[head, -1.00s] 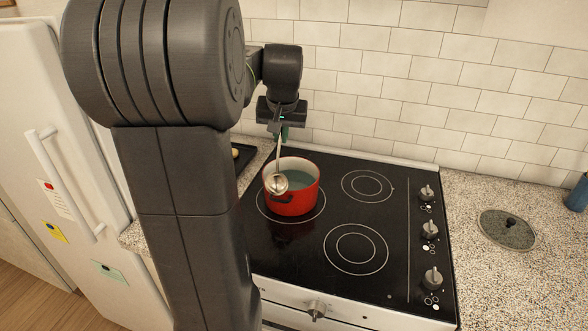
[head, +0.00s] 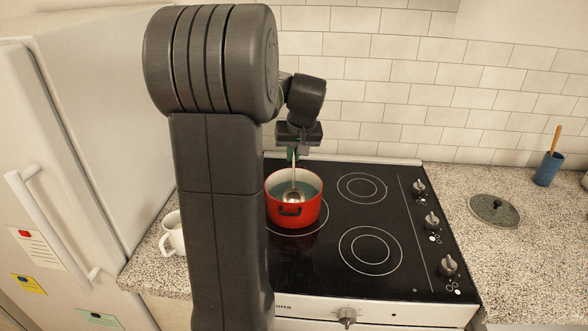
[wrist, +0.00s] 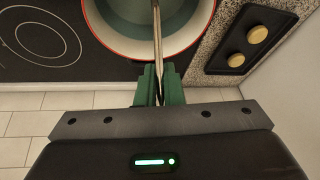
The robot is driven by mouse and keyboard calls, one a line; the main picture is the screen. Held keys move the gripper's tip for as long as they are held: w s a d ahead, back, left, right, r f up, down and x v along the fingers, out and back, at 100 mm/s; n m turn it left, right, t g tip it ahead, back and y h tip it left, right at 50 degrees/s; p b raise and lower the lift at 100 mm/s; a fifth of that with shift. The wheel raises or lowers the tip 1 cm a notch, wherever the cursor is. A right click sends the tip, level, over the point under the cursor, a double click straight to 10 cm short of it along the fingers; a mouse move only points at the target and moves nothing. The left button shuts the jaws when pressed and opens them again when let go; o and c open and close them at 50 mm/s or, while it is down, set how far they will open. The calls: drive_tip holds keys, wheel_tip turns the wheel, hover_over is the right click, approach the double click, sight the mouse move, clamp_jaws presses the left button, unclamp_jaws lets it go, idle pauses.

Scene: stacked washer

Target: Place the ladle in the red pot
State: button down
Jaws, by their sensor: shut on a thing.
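The red pot (head: 293,212) stands on the back left burner of the black stovetop, with a pale blue-green inside. My gripper (head: 293,154) is above the pot's far side, shut on the handle of the metal ladle (head: 292,190). The ladle hangs down, its bowl low over or inside the pot opening; I cannot tell whether it touches the pot. In the wrist view my green fingers (wrist: 160,88) clasp the thin handle (wrist: 157,40), which runs out over the pot (wrist: 110,40). The ladle's bowl is out of frame there.
A glass lid (head: 494,210) lies on the speckled counter (head: 520,255) at right, near a blue cup (head: 547,170). A white mug (head: 172,234) stands at left by the fridge (head: 90,130). A dark tray with round items (wrist: 247,42) is beside the stove.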

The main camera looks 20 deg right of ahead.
sight(294, 166)
drive_tip(key=shift+f, duration=2.25)
drive_tip(key=shift+f, duration=0.2)
drive_tip(key=c, duration=1.6)
unclamp_jaws()
drive_tip(key=shift+o, duration=0.2)
drive_tip(key=shift+r, duration=0.1)
drive_tip(key=shift+r+p, duration=0.25)
drive_tip(key=shift+p, duration=0.05)
drive_tip(key=b+v, duration=0.1)
drive_tip(key=v, duration=1)
drive_tip(key=shift+s+r, duration=0.2)
drive_tip(key=shift+r, duration=0.15)
